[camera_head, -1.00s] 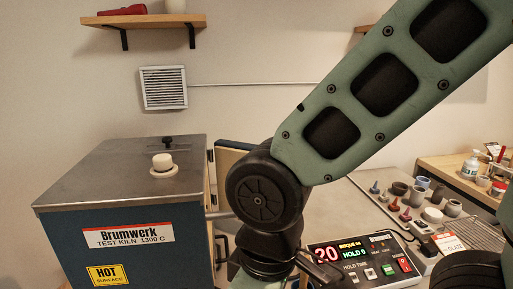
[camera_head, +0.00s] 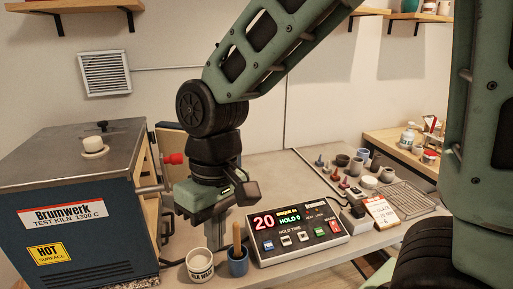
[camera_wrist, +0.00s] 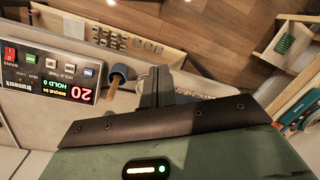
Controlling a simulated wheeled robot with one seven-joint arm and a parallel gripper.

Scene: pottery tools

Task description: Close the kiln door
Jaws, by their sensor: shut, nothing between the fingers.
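The blue kiln (camera_head: 75,225) with a grey metal top stands at the left in the head view. Its door (camera_head: 170,143) shows as a pale panel with a blue edge, standing open at the kiln's right side, partly hidden behind my arm. A red knob (camera_head: 173,159) shows in front of the panel. A grey rod (camera_head: 150,189) reaches from the kiln's right side toward my gripper. My gripper (camera_head: 216,240) points down, right of the kiln, shut and empty. Its closed fingers also show in the wrist view (camera_wrist: 157,88). Whether it touches the rod I cannot tell.
A white cup (camera_head: 200,264) and a blue cup (camera_head: 237,262) with a wooden-handled tool stand close below my gripper. A control box (camera_head: 298,235) with a red display is right of them. Small pots and a wire rack (camera_head: 405,198) lie further right.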

